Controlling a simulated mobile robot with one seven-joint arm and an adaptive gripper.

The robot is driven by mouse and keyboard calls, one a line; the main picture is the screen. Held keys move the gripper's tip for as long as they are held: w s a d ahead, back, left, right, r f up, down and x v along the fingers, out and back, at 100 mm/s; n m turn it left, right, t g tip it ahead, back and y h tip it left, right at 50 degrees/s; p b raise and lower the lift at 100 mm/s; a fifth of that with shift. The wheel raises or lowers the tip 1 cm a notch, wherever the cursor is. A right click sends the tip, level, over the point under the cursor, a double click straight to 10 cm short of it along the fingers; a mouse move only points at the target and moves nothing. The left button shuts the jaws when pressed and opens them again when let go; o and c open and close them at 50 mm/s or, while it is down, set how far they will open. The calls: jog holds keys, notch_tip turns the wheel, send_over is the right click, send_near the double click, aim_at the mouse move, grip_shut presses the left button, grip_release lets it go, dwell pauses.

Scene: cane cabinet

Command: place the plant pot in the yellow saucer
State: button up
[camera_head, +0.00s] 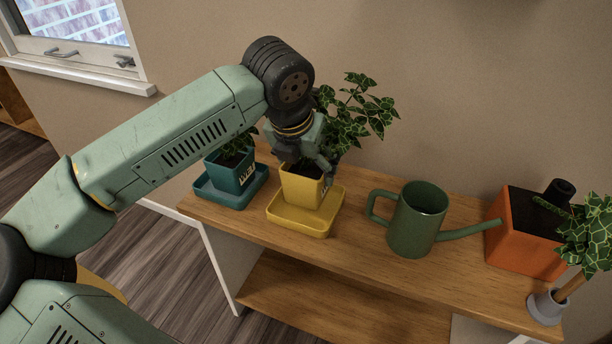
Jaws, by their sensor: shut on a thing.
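The yellow plant pot (301,188), with dark soil and a leafy green plant (360,112), is upright over the yellow saucer (305,222) on the wooden cabinet top. It appears within the saucer's rim; I cannot tell whether its base touches the saucer floor. My gripper (308,165) reaches down from above and is shut on the yellow pot's rim. The fingertips are partly hidden by the gripper body and the leaves.
A teal pot (232,175) in a teal saucer (209,195) stands close on the left. A green watering can (413,225) stands to the right, its spout toward an orange planter (522,238). A small grey pot (545,306) is at the right edge.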

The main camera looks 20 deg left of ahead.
aim_at(305, 174)
jog(key=shift+s+f, duration=0.1)
jog(key=shift+f, duration=1.6)
jog(key=shift+f, duration=0.15)
jog(key=o, duration=1.9)
jog(key=shift+c, duration=0.2)
jog(key=shift+r, duration=0.25)
jog(key=v, duration=1.1)
jog(key=shift+s+r, duration=0.15)
jog(key=shift+r, duration=0.25)
jog(key=shift+d, duration=0.1)
